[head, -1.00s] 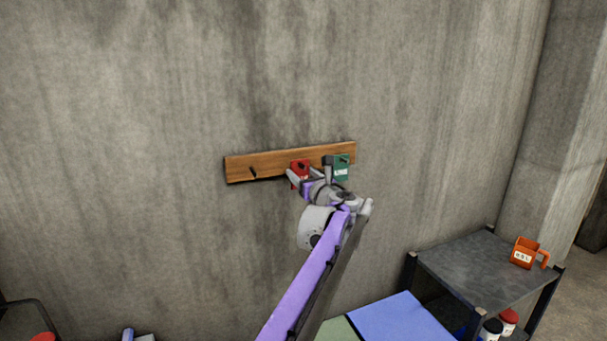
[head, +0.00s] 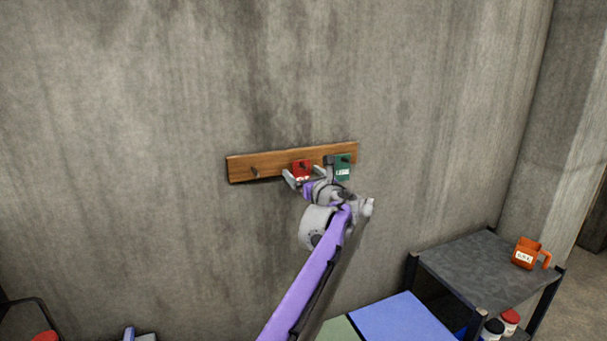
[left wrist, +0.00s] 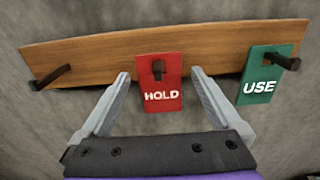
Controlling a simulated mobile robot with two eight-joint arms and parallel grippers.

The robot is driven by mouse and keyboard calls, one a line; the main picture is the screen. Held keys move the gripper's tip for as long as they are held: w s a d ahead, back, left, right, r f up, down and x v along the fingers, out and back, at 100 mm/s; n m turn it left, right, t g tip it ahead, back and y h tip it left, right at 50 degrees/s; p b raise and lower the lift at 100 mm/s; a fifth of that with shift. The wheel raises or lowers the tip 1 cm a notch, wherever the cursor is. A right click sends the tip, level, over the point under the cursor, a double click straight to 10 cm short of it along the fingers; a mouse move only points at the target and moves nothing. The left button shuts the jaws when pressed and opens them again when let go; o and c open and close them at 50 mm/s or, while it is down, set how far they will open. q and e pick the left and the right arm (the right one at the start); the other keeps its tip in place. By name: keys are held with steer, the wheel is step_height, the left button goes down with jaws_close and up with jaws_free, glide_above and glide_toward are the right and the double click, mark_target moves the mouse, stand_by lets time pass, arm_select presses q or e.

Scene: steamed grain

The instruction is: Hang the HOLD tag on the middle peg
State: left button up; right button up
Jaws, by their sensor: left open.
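The red HOLD tag (left wrist: 161,92) hangs on the middle peg (left wrist: 157,68) of the wooden rail, the peg showing through its slot in the left wrist view. The tag also shows in the head view (head: 302,168), partly hidden by my gripper. My left gripper (left wrist: 160,80) is open, with one finger on each side of the tag and a gap to it on both sides. The wooden rail (head: 270,163) is fixed to the wall. My right gripper is in neither view now.
A green USE tag (left wrist: 264,75) hangs on the right peg, close to my right-hand finger. The left peg (left wrist: 50,77) is bare. A dark shelf (head: 470,265) with an orange cup (head: 525,256) stands at lower right. The concrete wall lies close behind the rail.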

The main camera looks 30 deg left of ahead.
arm_select(q)
steer(key=shift+s+d+f, duration=0.1)
steer(key=shift+s+d, duration=0.15)
steer(key=shift+d, duration=0.1)
steer(key=b+v, duration=0.2)
steer(key=v, duration=0.8)
steer(key=s+d+f+n+g+h, duration=0.1)
steer(key=s+f+n+g+h, duration=0.45)
steer(key=s+f+n, duration=1.05)
steer(key=s+d+f+n+h, duration=0.4)
steer(key=s+d+f+n, duration=0.1)
steer(key=s+f, duration=0.4)
steer(key=s+d+f+n+h, duration=0.4)
steer(key=s+d+f, duration=0.3)
steer(key=s+f, duration=0.3)
steer(key=shift+d+f+n, duration=0.3)
steer(key=shift+f+n, duration=0.1)
steer(key=shift+f, duration=0.55)
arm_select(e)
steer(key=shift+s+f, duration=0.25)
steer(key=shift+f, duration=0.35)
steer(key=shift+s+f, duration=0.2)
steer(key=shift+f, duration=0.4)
